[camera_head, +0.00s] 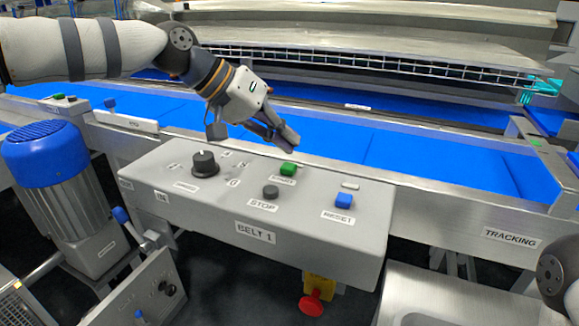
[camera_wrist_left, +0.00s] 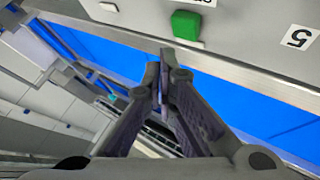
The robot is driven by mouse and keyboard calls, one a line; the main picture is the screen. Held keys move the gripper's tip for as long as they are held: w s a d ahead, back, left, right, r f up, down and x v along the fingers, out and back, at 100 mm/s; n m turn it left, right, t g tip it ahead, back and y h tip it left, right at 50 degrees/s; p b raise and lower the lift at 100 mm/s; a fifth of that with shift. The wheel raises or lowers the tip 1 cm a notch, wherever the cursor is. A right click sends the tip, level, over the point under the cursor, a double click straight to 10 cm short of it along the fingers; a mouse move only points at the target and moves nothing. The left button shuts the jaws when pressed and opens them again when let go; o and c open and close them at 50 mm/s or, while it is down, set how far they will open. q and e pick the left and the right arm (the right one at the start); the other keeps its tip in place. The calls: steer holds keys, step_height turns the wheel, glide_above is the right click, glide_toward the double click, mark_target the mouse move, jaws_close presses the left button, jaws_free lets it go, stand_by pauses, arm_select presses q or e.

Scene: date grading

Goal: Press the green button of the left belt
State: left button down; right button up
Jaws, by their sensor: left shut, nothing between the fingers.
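The green button (camera_head: 288,169) sits on top of the grey control box labelled BELT 1 (camera_head: 210,215), near its back edge. My left gripper (camera_head: 290,143) is shut and empty, with its fingertips above and just behind the green button, apart from it as far as I can tell. In the left wrist view the green button (camera_wrist_left: 186,25) lies beyond the tips of my left gripper (camera_wrist_left: 163,62), slightly to the right, with a visible gap in the picture. My right gripper is not in view.
The box also carries a black knob (camera_head: 205,164), a grey STOP button (camera_head: 270,191) and a blue RESET button (camera_head: 343,201). A red knob (camera_head: 312,302) hangs below. The blue belt (camera_head: 400,150) runs behind. A blue-capped motor (camera_head: 50,165) stands at left.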

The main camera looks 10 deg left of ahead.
mark_target(286, 163)
arm_select(q)
steer(key=shift+f, duration=0.55)
steer(key=shift+f, duration=0.1)
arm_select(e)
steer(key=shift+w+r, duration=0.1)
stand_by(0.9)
arm_select(q)
steer(key=shift+f, duration=0.35)
steer(key=shift+f, duration=0.5)
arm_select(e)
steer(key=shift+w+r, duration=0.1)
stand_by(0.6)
arm_select(q)
steer(key=shift+r+p, duration=0.4)
steer(key=shift+r, duration=0.6)
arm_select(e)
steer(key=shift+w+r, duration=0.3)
arm_select(q)
steer(key=shift+r+p, duration=0.5)
steer(key=shift+r, duration=1.95)
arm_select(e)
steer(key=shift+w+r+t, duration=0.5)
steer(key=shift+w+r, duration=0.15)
